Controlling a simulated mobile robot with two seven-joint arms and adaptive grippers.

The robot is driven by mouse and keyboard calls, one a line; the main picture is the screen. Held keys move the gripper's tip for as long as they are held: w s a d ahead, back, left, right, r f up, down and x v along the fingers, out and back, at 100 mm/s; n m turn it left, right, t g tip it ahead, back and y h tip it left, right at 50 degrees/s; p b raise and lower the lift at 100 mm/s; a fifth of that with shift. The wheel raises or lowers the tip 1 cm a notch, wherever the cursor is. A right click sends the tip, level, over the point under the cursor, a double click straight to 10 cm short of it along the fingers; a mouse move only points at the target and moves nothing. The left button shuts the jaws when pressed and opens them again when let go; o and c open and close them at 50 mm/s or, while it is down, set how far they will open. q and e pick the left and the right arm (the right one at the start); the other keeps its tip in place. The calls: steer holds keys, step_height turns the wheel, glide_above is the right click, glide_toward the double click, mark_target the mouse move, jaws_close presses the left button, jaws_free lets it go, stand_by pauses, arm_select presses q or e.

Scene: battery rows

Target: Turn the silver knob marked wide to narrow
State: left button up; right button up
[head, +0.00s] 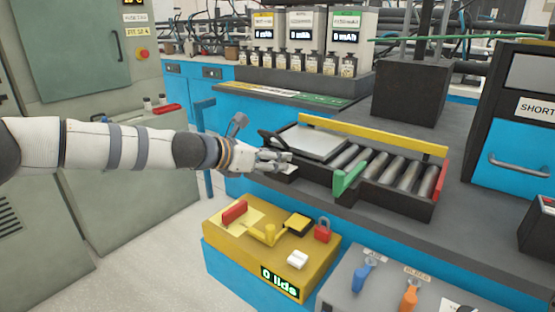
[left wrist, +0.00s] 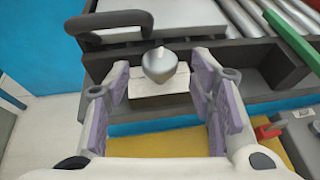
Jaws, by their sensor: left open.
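The silver knob (left wrist: 159,66) stands on a pale plate (left wrist: 158,90) at the front edge of the dark roller unit in the left wrist view. Any writing on the plate is too small to read. My left gripper (left wrist: 160,78) is open, with a purple-padded finger on each side of the knob and a gap between. In the head view my left gripper (head: 274,160) is at the left front of the roller unit and hides the knob. My right gripper is not in view.
A black handle (left wrist: 108,27) arches just left of and beyond the knob.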

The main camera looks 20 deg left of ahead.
arm_select(q)
steer(key=shift+x, duration=0.8)
steer(key=shift+r, duration=0.15)
steer(key=shift+c, duration=0.4)
steer(key=c, duration=1)
steer(key=shift+c, duration=0.2)
